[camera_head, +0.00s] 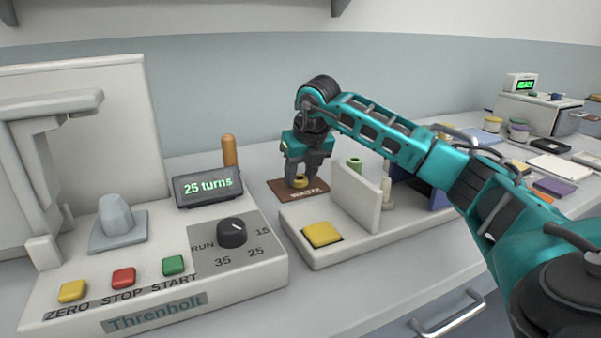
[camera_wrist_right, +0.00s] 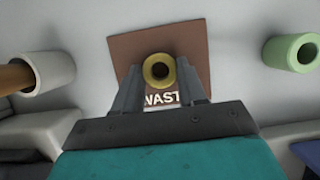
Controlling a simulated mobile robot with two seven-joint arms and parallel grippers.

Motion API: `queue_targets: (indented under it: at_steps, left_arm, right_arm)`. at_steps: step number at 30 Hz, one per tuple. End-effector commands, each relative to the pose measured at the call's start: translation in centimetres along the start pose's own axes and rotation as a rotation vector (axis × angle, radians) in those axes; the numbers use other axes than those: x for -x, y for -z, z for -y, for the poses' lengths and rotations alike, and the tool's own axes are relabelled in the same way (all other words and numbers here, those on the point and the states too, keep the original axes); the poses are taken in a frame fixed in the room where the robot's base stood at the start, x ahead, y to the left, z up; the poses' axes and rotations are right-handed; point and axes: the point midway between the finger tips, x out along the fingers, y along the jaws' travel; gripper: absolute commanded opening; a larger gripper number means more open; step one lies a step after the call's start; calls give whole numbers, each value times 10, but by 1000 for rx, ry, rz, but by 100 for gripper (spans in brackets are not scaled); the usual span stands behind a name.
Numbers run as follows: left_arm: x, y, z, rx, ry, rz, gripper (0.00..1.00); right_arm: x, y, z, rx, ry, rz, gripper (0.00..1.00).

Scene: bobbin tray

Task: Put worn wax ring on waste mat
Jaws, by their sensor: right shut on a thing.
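The worn wax ring is a small yellow-brown ring (camera_wrist_right: 159,71) between the fingertips of my right gripper (camera_wrist_right: 160,80). In the head view the ring (camera_head: 298,181) shows low between the fingers of the right gripper (camera_head: 299,182). The waste mat is a brown square with white lettering, seen in the head view (camera_head: 312,192) and in the right wrist view (camera_wrist_right: 125,45). The ring is over the mat; I cannot tell whether it touches it. The right gripper is shut on the ring and points down. My left gripper is not in view.
A tray with a yellow pad (camera_head: 322,234) and an upright white panel (camera_head: 356,196) stands right of the mat. A green tube (camera_wrist_right: 292,52) is nearby. The winding machine's display (camera_head: 208,187) and a wooden handle (camera_head: 229,151) are to the left.

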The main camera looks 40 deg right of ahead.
Motion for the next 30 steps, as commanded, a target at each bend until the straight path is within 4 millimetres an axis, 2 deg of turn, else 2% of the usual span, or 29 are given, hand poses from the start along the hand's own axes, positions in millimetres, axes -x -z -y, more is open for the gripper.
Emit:
queue_targets:
  at_steps: [2,3,10,20,23,30]
  left_arm:
    - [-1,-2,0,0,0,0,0]
    - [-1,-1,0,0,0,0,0]
    - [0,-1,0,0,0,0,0]
    - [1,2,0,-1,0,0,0]
    - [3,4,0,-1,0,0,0]
    - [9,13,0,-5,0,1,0]
  right_arm:
    - [-4,2,0,0,1,-1,13]
    - [-2,1,0,0,0,-1,45]
    - [-2,1,0,0,0,-1,66]
    - [4,-1,0,0,0,1,66]
    - [19,-2,0,1,0,2,66]
    - [72,-2,0,1,-1,3,66]
